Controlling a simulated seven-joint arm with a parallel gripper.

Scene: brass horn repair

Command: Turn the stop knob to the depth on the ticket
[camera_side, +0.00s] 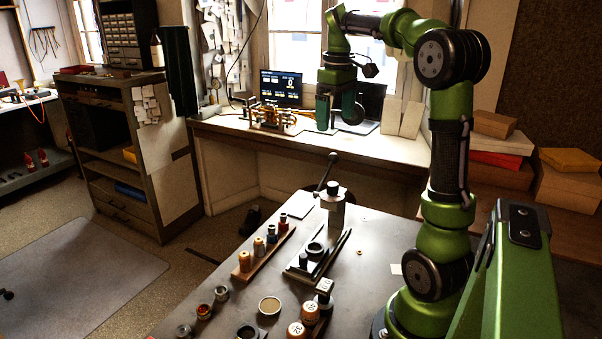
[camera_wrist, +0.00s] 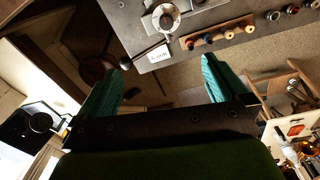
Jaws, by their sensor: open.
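A small bench press (camera_side: 332,208) with a lever and a dark round knob (camera_side: 333,188) on top stands at the far end of the grey bench. I cannot tell for sure that this is the stop knob. In the wrist view the press (camera_wrist: 166,18) is seen from above, at the top. A white card (camera_wrist: 152,57), likely the ticket, lies beside it; its writing is too small to read. The card also shows in the side view (camera_side: 297,204). My gripper (camera_side: 336,128) is open and empty, raised well beyond the press. Its teal fingers are wide apart in the wrist view (camera_wrist: 164,62).
A wooden rack (camera_side: 265,252) of spools and a dark tray (camera_side: 315,262) of tools lie near the press. Numbered round pieces (camera_side: 310,311) and small tins (camera_side: 270,306) stand at the near end. A window desk with screens (camera_side: 281,87) is behind my gripper.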

